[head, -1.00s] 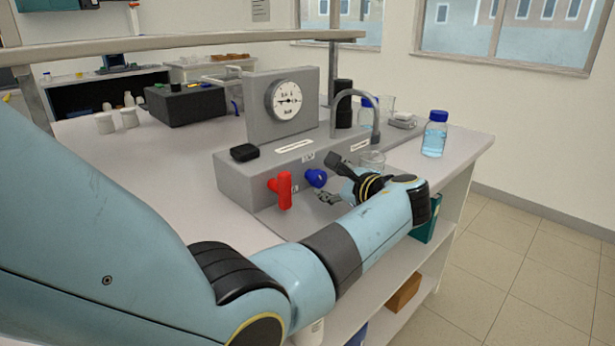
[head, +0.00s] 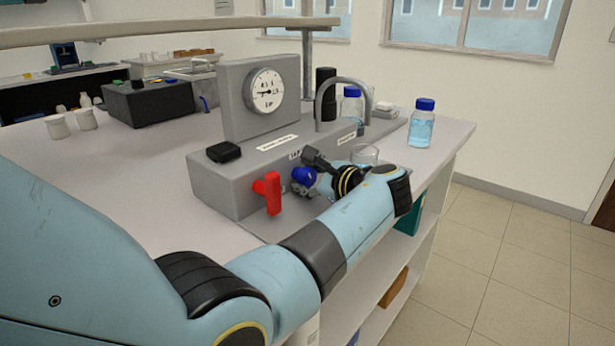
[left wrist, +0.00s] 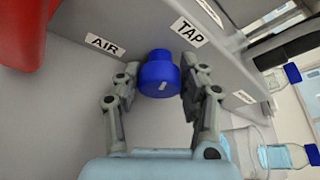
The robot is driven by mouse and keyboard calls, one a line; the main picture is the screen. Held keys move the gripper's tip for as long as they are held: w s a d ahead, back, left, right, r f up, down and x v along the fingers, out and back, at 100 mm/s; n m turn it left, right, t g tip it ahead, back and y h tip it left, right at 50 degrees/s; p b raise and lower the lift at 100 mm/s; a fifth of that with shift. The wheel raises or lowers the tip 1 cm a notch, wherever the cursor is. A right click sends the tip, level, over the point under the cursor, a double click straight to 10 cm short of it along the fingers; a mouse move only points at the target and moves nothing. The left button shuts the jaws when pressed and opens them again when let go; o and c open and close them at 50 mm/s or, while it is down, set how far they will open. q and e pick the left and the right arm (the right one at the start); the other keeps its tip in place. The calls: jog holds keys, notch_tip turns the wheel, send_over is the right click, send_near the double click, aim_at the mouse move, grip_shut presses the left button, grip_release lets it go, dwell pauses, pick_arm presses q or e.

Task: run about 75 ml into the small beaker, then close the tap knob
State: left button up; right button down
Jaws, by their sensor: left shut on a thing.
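The blue tap knob (head: 303,175) is on the front of the grey rig (head: 222,178). My left gripper (head: 308,172) is at the knob, with its fingers on either side of it and shut on it. In the left wrist view the knob (left wrist: 160,78) sits between the two fingers (left wrist: 161,84), below the TAP label (left wrist: 188,30). The small clear beaker (head: 366,154) stands beneath the curved spout (head: 342,82), partly hidden by my left arm. It also shows in the left wrist view (left wrist: 247,147). Its water level cannot be made out.
A red handle (head: 268,192) sticks out just left of the knob. A round dial (head: 265,90) is on the rig's upright panel. A blue-capped bottle (head: 421,124) stands right of the rig near the bench edge, and another bottle (head: 351,105) stands behind the spout.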

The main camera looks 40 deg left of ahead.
pick_arm(q)
jog(key=shift+r+p, duration=0.2)
jog(key=shift+p, duration=0.15)
jog(key=shift+c, duration=0.3)
jog(key=shift+w+r+m+g+p, duration=0.1)
jog(key=shift+r+m+g+p, duration=0.15)
jog(key=shift+m+g+p, duration=0.6)
jog(key=shift+w+f+m+p, duration=0.1)
jog(key=shift+m+p, duration=0.25)
jog(key=shift+p, duration=0.25)
jog(key=shift+f+m+g, duration=0.2)
jog(key=shift+m+g, duration=0.15)
jog(key=shift+m, duration=0.25)
pick_arm(e)
jog(key=r, duration=0.2)
jog(key=a+r, duration=0.1)
jog(key=shift+w+r, duration=0.3)
jog(key=shift+r, duration=0.05)
jog(key=shift+d, duration=0.15)
pick_arm(q)
jog(key=o, duration=0.9)
jog(key=shift+a+f, duration=0.1)
pick_arm(e)
jog(key=shift+d, duration=0.1)
